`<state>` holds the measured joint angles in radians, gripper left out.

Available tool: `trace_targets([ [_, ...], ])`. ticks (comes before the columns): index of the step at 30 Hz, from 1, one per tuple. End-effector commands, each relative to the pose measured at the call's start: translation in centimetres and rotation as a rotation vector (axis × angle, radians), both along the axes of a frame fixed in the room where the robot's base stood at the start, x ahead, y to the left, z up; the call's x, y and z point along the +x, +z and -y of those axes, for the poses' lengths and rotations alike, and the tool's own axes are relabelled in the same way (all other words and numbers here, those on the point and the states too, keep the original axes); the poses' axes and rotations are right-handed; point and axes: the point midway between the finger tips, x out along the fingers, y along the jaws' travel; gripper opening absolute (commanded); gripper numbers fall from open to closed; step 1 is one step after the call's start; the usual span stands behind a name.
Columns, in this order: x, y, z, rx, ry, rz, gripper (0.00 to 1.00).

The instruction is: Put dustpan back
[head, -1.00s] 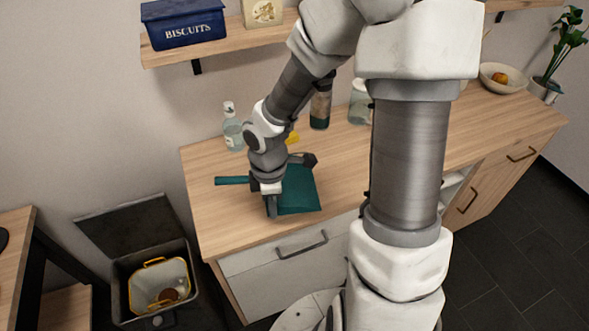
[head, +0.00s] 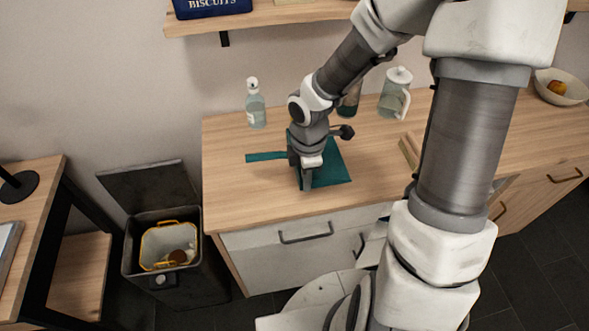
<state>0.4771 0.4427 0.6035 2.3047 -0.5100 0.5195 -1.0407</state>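The teal dustpan (head: 335,171) is at the left part of the wooden counter, with its handle (head: 265,156) pointing left. I cannot tell whether it rests on the counter or is slightly above it. My gripper (head: 305,181) points down at the left side of the pan, near where the handle joins it. The wrist and fingers hide part of the dustpan. The fingers are seen edge-on, so their gap and any hold on the dustpan do not show.
A clear bottle (head: 256,106), a dark bottle (head: 348,104) and a glass pitcher (head: 395,96) stand behind on the counter (head: 235,190). An open bin (head: 190,273) stands on the floor at left. A shelf (head: 275,18) hangs above. The counter's front left is clear.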

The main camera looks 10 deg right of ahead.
Motion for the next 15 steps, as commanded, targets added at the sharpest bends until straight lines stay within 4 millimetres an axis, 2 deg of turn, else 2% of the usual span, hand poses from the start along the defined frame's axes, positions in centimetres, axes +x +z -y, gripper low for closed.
trace_targets([
  [3,2.5,-2.0,-1.0,0.003,0.002,-0.001,0.00],
  [9,6.3,-4.2,-2.1,0.003,0.001,-0.001,0.00],
  [15,8.6,-5.4,-2.7,0.002,-0.001,0.000,0.00],
])
